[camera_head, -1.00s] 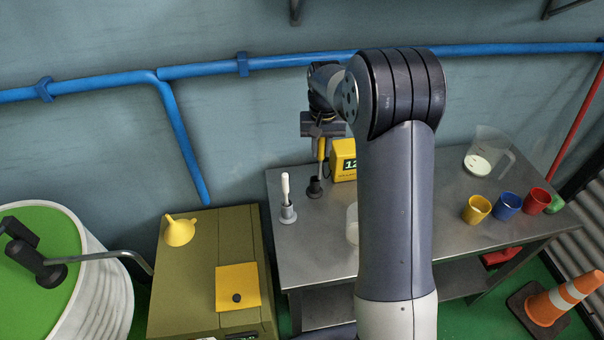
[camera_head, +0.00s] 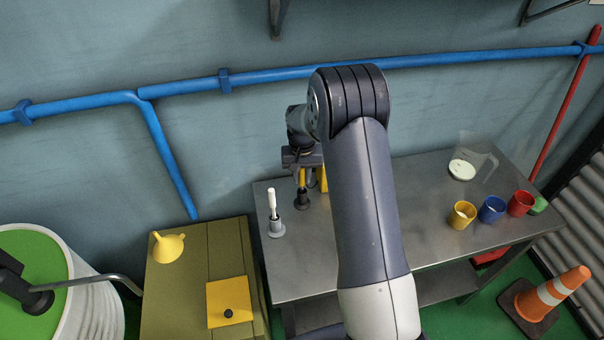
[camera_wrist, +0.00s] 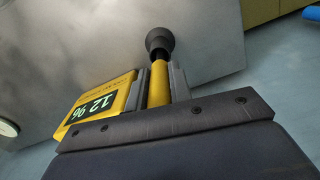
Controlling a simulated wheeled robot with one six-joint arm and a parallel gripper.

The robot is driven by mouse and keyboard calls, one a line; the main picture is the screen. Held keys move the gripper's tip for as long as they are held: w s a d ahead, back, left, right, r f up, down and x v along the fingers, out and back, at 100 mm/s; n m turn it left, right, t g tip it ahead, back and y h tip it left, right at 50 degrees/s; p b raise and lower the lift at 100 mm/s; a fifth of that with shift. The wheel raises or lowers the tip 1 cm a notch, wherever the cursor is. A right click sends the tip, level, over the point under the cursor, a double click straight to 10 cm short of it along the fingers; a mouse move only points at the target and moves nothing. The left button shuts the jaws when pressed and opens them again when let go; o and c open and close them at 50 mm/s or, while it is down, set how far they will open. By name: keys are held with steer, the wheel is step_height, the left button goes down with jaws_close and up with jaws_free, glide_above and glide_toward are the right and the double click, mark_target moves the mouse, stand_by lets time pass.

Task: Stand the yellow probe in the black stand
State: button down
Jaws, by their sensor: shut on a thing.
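My gripper (camera_wrist: 158,84) is shut on the yellow probe (camera_wrist: 158,80), which runs between its two fingers in the wrist view. The probe also shows as a short yellow length below my gripper in the head view (camera_head: 302,177). The black stand (camera_head: 302,200) is on the metal table directly under the probe. In the wrist view the round black stand (camera_wrist: 159,40) lies in line with the probe's far end. The probe looks upright, its lower end at the stand's mouth. I cannot tell how deep it sits.
A white-handled probe (camera_head: 272,204) stands in a grey stand (camera_head: 276,229) to the left. A yellow display box (camera_wrist: 98,108) is close beside my gripper. Yellow (camera_head: 461,214), blue (camera_head: 491,209) and red (camera_head: 520,203) cups and a clear jug (camera_head: 473,160) stand at the table's right.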

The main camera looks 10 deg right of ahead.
steer(key=shift+f, duration=0.1)
steer(key=c, duration=1.3)
jaws_free()
step_height(320, 180, up, 12)
steer(key=shift+r+b, duration=0.15)
steer(key=shift+b, duration=0.9)
